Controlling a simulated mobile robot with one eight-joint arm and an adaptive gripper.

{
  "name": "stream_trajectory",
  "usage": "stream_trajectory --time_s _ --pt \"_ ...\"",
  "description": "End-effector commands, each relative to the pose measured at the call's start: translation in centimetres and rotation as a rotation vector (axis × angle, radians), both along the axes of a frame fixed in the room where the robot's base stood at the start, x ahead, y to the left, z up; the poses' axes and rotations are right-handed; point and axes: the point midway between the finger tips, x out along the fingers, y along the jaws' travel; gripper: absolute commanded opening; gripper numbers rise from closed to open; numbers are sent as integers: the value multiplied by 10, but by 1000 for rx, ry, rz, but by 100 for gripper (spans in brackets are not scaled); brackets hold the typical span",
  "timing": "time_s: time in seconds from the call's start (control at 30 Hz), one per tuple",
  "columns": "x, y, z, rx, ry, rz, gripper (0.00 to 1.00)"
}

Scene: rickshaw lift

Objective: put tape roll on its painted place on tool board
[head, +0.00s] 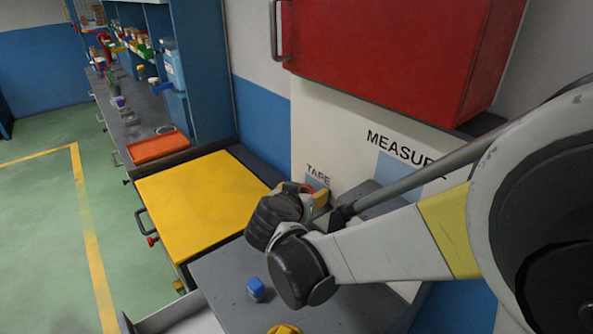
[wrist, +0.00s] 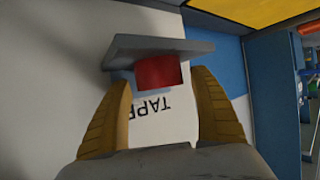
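My gripper (wrist: 160,75) has its two ochre fingers on either side of a red block-like thing, which looks like the tape roll (wrist: 158,74). The fingertips lie close along its sides, and it appears held between them. It is in front of a grey ledge (wrist: 120,49) on the white tool board (head: 305,120); whether it rests on the ledge is unclear. The upside-down word TAPE shows on the board just below it in the wrist view. In the head view my arm hides most of this spot; a little red shows under the TAPE label (head: 317,174).
A light-blue patch (head: 388,170) under MEASURE is at right, with a grey ledge (head: 370,196). A red cabinet (head: 400,60) hangs above. A yellow worktop (head: 200,200) is left. A blue item (head: 256,289) and a yellow item (head: 283,329) lie on the grey counter (head: 220,275).

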Motion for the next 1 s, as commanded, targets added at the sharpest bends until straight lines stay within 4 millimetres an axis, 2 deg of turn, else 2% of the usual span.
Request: stream_trajectory --time_s 0.37,0.8,1.0 --pt "-3 1 7 0 0 1 72" --pt "-80 30 48 0 0 4 72" --pt "-99 35 56 0 0 1 72"
